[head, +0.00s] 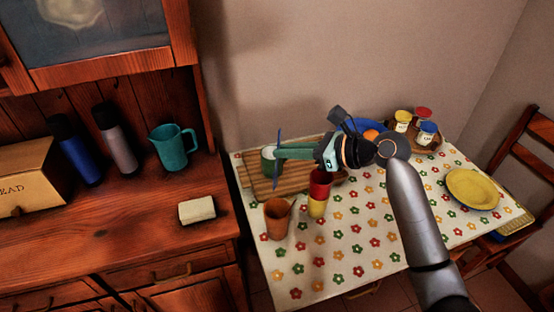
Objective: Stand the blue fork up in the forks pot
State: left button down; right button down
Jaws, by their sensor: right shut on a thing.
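My right gripper (281,152) reaches in from the right over the table, its teal fingers shut on a blue fork (277,178). The fork is long, thin and close to upright, with its ends above and below the fingers. Its lower end is above or in front of the striped wooden board; I cannot tell the exact height. A brown-orange pot (278,219) stands on the cloth just below the fork in the picture, open at the top. A green pot (268,163) stands behind the fork, partly hidden. I see no label showing which is the forks pot. My left gripper is not in view.
Red (320,184) and yellow (317,208) cups are stacked beside the brown-orange pot. A wooden board (250,178) lies behind. The flowered cloth's front is clear. A dresser stands left.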

aim_at(276, 172)
notch_tip(276, 172, down, 6)
jog(key=b, duration=0.6)
jog(key=shift+f, duration=0.4)
notch_tip(276, 172, down, 2)
jog(key=shift+f+b, duration=0.75)
jog(key=shift+f, duration=2.05)
